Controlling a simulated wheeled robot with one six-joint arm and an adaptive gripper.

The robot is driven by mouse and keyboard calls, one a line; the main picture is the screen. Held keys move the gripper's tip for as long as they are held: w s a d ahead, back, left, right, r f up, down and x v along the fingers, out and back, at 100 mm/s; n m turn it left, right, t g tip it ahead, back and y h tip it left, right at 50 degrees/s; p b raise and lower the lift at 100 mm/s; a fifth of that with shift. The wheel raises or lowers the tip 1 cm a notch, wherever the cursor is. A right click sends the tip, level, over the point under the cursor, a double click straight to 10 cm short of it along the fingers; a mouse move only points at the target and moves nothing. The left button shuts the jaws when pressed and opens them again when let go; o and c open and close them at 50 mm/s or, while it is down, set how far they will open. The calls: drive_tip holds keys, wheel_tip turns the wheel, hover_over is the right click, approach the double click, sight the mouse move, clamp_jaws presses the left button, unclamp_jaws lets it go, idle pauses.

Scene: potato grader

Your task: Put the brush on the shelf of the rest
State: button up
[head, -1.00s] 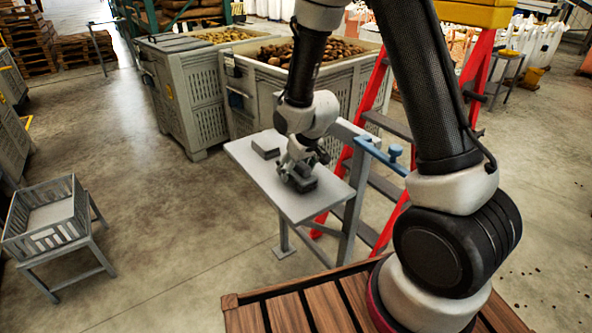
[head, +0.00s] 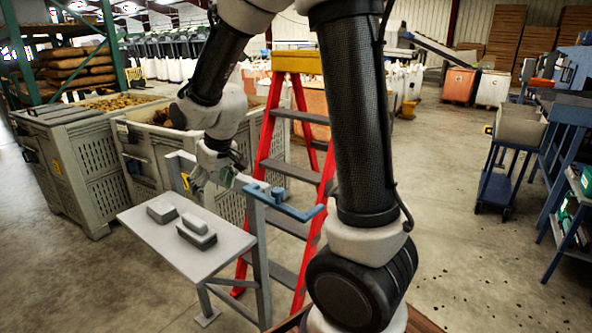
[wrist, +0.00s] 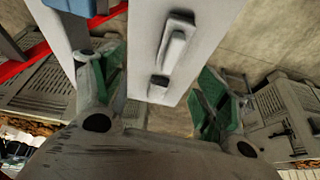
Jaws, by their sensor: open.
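The shelf of the rest (head: 165,252) is a flat pale grey plate on grey legs. A dark grey block with a raised top, which looks like the brush (head: 197,231), lies on it toward the right. A smaller grey block (head: 162,210) lies behind and left of it. In the wrist view the brush (wrist: 176,42) and the small block (wrist: 158,88) lie apart on the pale shelf (wrist: 207,25). My gripper (head: 213,182) is above the shelf, clear of both blocks. It is open and empty, its green-padded fingers spread in the wrist view (wrist: 160,80).
A blue bar (head: 285,203) sits on the rest's post, close to my gripper. A red stepladder (head: 270,140) stands behind it. Grey crates of potatoes (head: 75,155) stand behind and to the left. Open floor and a blue cart (head: 498,185) are at right.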

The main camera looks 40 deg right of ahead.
drive_tip(key=s+d+r+m, duration=0.1)
drive_tip(key=s+d+r, duration=0.3)
drive_tip(key=s, duration=0.4)
drive_tip(key=s+d+r+m, duration=0.1)
drive_tip(key=s+d+r, duration=0.3)
drive_tip(key=s, duration=0.5)
drive_tip(key=s+d+r+h, duration=0.1)
drive_tip(key=s+d+r, duration=0.2)
drive_tip(key=s, duration=0.5)
drive_tip(key=shift+s+d+r+m, duration=0.4)
drive_tip(key=shift+d, duration=0.1)
